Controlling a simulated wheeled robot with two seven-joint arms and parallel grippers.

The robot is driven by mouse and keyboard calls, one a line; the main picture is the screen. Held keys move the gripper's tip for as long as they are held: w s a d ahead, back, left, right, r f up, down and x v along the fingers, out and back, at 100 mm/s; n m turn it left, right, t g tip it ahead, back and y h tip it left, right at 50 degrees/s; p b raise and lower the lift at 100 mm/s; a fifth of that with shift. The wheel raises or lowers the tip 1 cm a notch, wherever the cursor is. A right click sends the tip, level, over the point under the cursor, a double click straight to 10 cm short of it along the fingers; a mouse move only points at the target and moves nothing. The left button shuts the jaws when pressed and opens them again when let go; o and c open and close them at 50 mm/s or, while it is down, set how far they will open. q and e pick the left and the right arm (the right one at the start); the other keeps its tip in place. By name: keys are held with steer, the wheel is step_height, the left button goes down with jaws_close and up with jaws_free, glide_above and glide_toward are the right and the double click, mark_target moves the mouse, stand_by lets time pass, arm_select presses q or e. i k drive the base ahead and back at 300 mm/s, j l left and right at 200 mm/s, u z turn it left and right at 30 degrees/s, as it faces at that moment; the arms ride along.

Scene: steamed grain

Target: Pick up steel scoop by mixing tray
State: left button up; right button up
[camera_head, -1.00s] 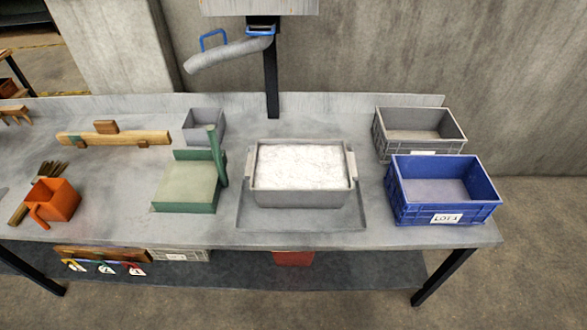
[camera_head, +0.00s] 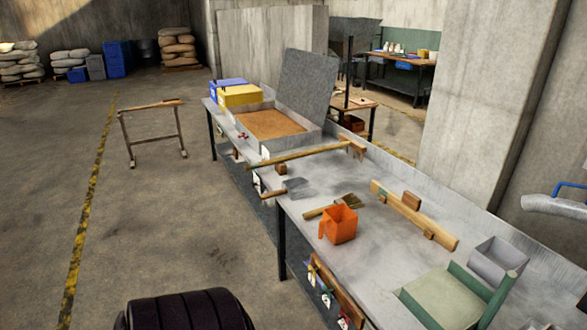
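A flat grey metal scoop (camera_head: 298,188) with a short wooden handle (camera_head: 272,194) lies on the workbench near its front edge; the handle points to the left. Behind it is a large shallow grey tray, which looks like the mixing tray (camera_head: 259,146), filled with brown material. A long wooden rake (camera_head: 300,156) lies between the scoop and the tray. Neither of my grippers is in view.
Yellow (camera_head: 239,97) and blue bins sit at the far end. A wooden-topped stand (camera_head: 152,104) is on the open floor at left.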

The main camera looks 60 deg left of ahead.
mark_target(298, 188)
steer(key=j+u, duration=0.15)
steer(key=u, duration=1.8)
steer(key=j+z, duration=0.1)
steer(key=z, duration=2.05)
steer(key=u, duration=2.35)
steer(key=i+j, duration=0.05)
